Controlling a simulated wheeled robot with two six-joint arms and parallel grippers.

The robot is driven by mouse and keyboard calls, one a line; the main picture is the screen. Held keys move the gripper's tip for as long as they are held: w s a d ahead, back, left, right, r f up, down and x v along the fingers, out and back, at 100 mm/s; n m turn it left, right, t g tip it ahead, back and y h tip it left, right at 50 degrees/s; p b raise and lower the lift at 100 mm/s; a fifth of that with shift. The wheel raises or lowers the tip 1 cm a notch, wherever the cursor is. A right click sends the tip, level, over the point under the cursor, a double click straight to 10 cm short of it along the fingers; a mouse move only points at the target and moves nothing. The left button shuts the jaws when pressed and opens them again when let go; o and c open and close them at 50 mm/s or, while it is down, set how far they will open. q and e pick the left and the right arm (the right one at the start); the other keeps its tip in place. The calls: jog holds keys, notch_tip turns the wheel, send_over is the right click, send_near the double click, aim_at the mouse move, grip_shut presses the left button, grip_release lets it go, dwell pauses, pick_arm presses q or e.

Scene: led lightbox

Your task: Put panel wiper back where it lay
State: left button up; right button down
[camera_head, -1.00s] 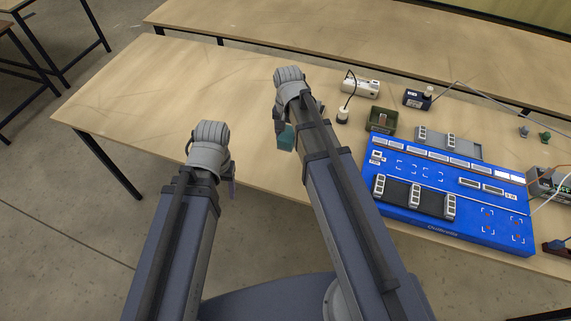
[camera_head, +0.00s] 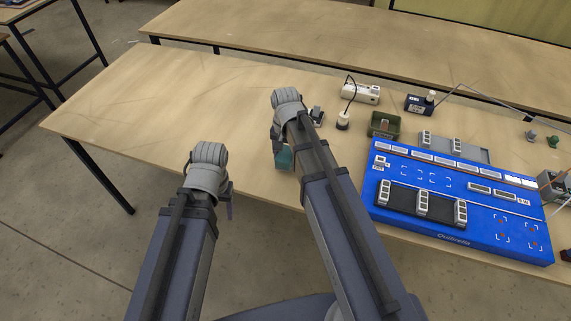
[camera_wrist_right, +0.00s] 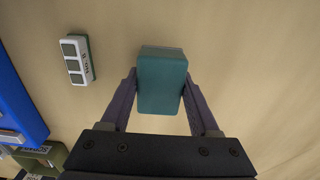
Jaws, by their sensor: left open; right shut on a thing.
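The panel wiper is a teal block (camera_wrist_right: 161,82), held between the two fingers of my right gripper (camera_wrist_right: 160,95) in the right wrist view. In the head view the wiper (camera_head: 284,158) shows partly beside my right wrist, over the near part of the wooden table, left of the blue board. I cannot tell whether it touches the table. My left gripper (camera_head: 229,206) hangs near the table's front edge, left of the right one. It is open, and its fingers are mostly hidden by its arm.
A white module (camera_wrist_right: 76,60) lies on the table beside the wiper. The blue board (camera_head: 455,200) with several modules is at the right. A green bin (camera_head: 383,125), power strip (camera_head: 361,93) and dark box (camera_head: 418,104) stand behind it. The table's left part is clear.

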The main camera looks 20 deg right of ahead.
aim_at(285, 154)
jog(key=shift+f+b, duration=1)
jog(key=shift+f, duration=0.45)
jog(key=shift+f, duration=0.15)
jog(key=shift+c, duration=0.6)
grip_release()
notch_tip(285, 154, up, 12)
jog(key=p, duration=1.2)
jog(key=shift+r, duration=0.2)
jog(key=s+a+n+h, duration=0.1)
jog(key=s+a+n, duration=0.9)
jog(key=s, duration=0.4)
jog(key=shift+s+a+n, duration=0.15)
jog(key=shift+a+n, duration=0.05)
jog(key=shift+n, duration=0.1)
